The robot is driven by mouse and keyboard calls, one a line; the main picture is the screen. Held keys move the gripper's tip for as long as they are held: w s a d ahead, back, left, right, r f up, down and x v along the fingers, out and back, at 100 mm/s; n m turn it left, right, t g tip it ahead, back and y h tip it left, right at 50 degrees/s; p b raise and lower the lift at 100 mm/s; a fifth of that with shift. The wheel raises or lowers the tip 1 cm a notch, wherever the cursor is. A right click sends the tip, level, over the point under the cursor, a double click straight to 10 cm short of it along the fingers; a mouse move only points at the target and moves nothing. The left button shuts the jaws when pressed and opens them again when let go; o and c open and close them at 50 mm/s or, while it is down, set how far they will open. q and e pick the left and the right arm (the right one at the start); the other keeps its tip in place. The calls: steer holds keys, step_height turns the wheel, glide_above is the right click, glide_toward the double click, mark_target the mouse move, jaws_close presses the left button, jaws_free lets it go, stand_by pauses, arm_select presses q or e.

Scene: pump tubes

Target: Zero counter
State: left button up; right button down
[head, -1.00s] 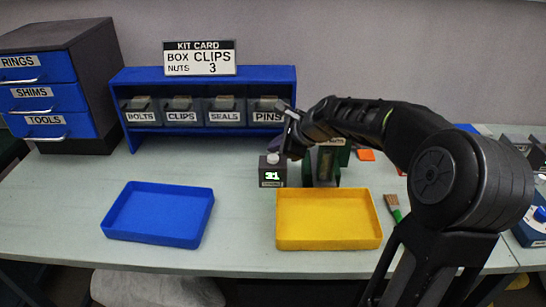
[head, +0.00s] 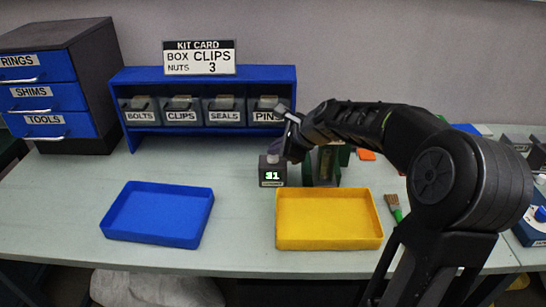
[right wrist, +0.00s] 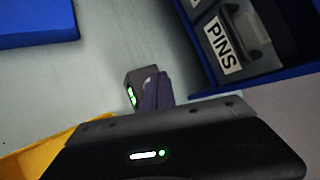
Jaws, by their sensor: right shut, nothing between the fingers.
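The counter (head: 272,179) is a small dark box on the table behind the yellow tray. Its lit green display appears to read 31. It also shows in the right wrist view (right wrist: 133,90), with a pale round button on its top partly hidden by my fingers. My right gripper (head: 282,153) is shut and empty, its purple fingertips at the top of the counter beside the button. They also show in the right wrist view (right wrist: 158,92). I cannot tell whether they touch the button. My left gripper is out of view.
A yellow tray (head: 330,246) and a blue tray (head: 155,239) stand empty in front. A blue rack (head: 205,76) with labelled bins is behind. A green device (head: 327,180) stands just right of the counter, and a brush (head: 394,207) lies further right.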

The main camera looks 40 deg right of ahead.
mark_target(276, 158)
steer(key=shift+f+b, duration=0.35)
steer(key=shift+f, duration=0.2)
stand_by(0.4)
steer(key=shift+r, duration=0.1)
steer(key=shift+r+p, duration=0.95)
steer(key=shift+p, duration=0.15)
step_height(276, 158, up, 5)
steer(key=p, duration=0.5)
steer(key=shift+f, duration=0.1)
stand_by(0.7)
